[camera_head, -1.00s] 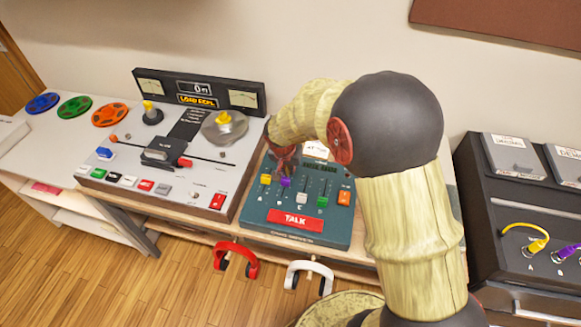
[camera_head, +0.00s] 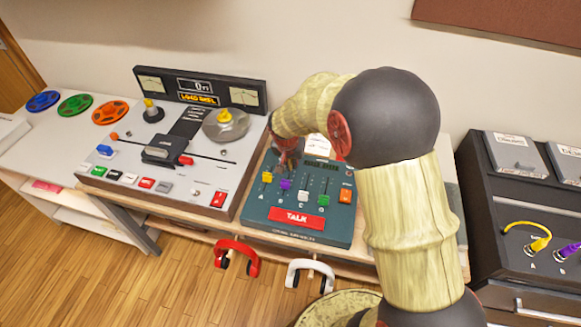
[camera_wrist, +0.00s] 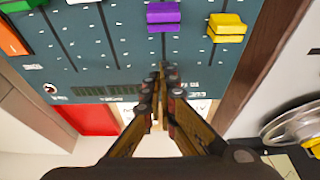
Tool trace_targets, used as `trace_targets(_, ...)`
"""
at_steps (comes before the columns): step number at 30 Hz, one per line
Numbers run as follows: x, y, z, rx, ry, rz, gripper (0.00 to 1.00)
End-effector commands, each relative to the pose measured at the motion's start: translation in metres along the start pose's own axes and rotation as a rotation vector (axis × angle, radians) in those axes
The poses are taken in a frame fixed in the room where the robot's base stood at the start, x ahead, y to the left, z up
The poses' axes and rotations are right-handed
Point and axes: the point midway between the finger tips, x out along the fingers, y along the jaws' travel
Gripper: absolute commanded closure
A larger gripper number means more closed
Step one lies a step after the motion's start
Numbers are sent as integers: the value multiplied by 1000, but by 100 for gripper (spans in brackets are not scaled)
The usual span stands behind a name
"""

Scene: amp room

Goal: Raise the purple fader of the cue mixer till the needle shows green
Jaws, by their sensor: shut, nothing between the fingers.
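The cue mixer is a teal panel (camera_head: 262,211) with yellow, purple, white and green faders and a red TALK bar. The purple fader (camera_head: 285,184) sits beside the yellow fader (camera_head: 267,177). In the wrist view the purple fader (camera_wrist: 163,16) is at the top, clear of the fingers. My gripper (camera_head: 289,160) is over the mixer's far part, beyond the purple fader. In the wrist view my gripper (camera_wrist: 161,78) is shut and empty, its tips near the far end of the purple fader's slot. I cannot make out the mixer's needle; my arm hides part of the back.
A tape machine (camera_head: 205,190) stands left of the mixer, with coloured reels (camera_head: 110,112) farther left. A black patch unit (camera_head: 500,235) stands at the right. Red headphones (camera_head: 240,246) and white headphones (camera_head: 310,266) hang below the front edge.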

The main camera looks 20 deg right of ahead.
Motion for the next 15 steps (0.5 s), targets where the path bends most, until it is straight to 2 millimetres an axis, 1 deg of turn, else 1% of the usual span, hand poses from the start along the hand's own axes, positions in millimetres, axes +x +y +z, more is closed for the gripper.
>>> trace_targets(1, 0, 1, -6, 1, -1, 1, 100)
trace_targets(3, -24, 0, -6, -1, 2, -2, 100)
trace_targets(6, -47, 0, -6, 0, 3, -3, 100)
trace_targets(9, -65, 0, -5, -1, 1, -1, 100)
trace_targets(12, -81, 0, -5, -1, 1, -1, 100)
trace_targets(15, -91, 0, -4, -1, 0, -1, 100)
